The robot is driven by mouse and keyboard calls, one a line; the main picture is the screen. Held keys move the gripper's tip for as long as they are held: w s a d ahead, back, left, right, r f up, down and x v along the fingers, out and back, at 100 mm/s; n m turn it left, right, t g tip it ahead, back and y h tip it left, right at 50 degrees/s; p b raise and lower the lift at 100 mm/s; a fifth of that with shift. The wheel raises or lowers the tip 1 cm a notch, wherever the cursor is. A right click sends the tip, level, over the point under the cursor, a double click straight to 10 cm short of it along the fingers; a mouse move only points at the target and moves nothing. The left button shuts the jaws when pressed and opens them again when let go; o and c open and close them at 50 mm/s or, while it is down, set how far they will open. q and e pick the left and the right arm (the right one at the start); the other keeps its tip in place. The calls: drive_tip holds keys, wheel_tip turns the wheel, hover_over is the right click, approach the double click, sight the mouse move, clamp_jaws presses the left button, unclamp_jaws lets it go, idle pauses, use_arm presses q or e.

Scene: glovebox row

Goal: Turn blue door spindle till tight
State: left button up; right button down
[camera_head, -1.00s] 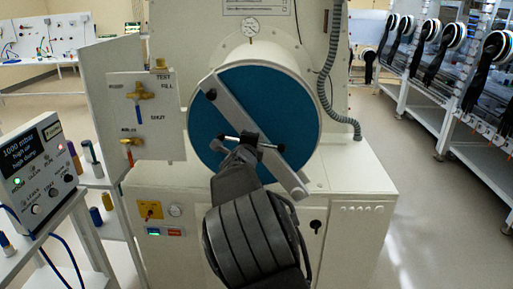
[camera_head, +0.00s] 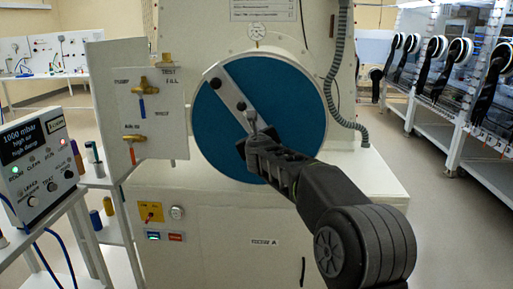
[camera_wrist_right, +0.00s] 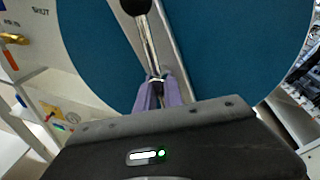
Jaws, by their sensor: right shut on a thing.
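The blue round door (camera_head: 225,130) closes the cylindrical port, with a grey bar (camera_head: 228,80) running diagonally across it from upper left. The spindle handle (camera_head: 252,117), a thin metal rod, sits at the bar's middle and stands nearly upright. In the right wrist view the rod (camera_wrist_right: 148,42) ends in a black knob (camera_wrist_right: 136,6). My right gripper (camera_head: 249,136) comes in from the lower right; its fingers (camera_wrist_right: 158,92) are shut on the rod. My gripper and arm hide the lower part of the handle and bar. My left gripper is not in view.
A valve panel (camera_head: 155,140) with brass valves stands close left of the door. A control box (camera_head: 38,155) reads 1000 mbar. A ribbed hose (camera_head: 333,90) hangs at the right. The floor at right is clear.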

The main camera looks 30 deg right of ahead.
drive_tip(key=m+b, duration=0.2)
drive_tip(key=b, duration=0.1)
drive_tip(key=m+t+b, duration=0.1)
drive_tip(key=m+b, duration=0.2)
drive_tip(key=b, duration=0.1)
drive_tip(key=m+t+b, duration=0.1)
drive_tip(key=m+b, duration=0.2)
drive_tip(key=b, duration=0.1)
drive_tip(key=shift+a+f+y, duration=0.1)
drive_tip(key=shift+f+y, duration=0.2)
drive_tip(key=shift+f, duration=0.05)
drive_tip(key=shift+w+r+m+t+b, duration=0.15)
drive_tip(key=shift+m+t+b, duration=0.15)
drive_tip(key=shift+m+b, duration=0.55)
drive_tip(key=shift+r+b, duration=0.15)
drive_tip(key=shift+b, duration=0.2)
drive_tip(key=shift+m, duration=0.25)
drive_tip(key=c, duration=1.5)
unclamp_jaws()
